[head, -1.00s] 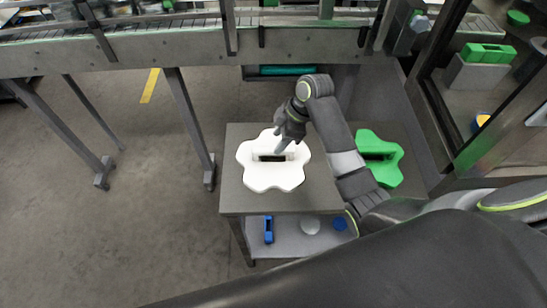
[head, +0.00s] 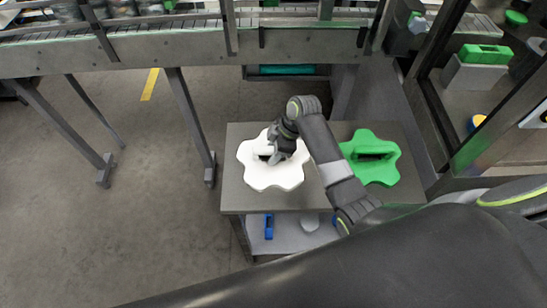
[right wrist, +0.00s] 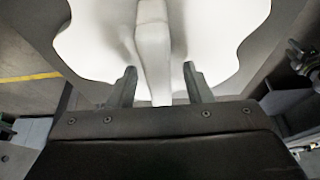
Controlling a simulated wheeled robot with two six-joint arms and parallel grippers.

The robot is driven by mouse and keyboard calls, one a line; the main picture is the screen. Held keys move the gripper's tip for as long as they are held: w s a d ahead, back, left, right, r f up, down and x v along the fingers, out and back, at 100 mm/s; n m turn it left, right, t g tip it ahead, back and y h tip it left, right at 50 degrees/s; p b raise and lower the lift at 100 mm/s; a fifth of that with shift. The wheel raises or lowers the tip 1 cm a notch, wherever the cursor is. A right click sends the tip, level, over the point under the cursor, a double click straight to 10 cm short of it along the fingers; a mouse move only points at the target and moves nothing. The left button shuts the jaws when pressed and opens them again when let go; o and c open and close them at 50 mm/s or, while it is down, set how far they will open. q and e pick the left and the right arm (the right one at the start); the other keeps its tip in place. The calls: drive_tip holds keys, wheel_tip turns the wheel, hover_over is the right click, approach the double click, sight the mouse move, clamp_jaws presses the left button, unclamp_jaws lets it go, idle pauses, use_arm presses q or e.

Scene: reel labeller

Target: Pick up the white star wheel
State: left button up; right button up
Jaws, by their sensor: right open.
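The white star wheel (head: 272,177) lies flat on the left part of a grey table in the head view. It has rounded lobes and a raised bar-like handle across its middle. In the right wrist view the wheel (right wrist: 215,30) fills the upper part, with its handle (right wrist: 153,50) between my fingers. My right gripper (head: 275,158) is over the wheel's middle. It is open, one finger on each side of the handle (right wrist: 160,85), with gaps visible at both sides. My left gripper is not in view.
A green star wheel (head: 372,158) lies on the same table (head: 315,200), right of the white one. A blue object (head: 268,226) is on the lower shelf. A conveyor (head: 150,50) runs along the back. A glazed frame (head: 440,125) stands at the right.

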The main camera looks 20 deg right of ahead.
drive_tip(key=shift+f, duration=0.2)
drive_tip(key=shift+c, duration=0.3)
clamp_jaws()
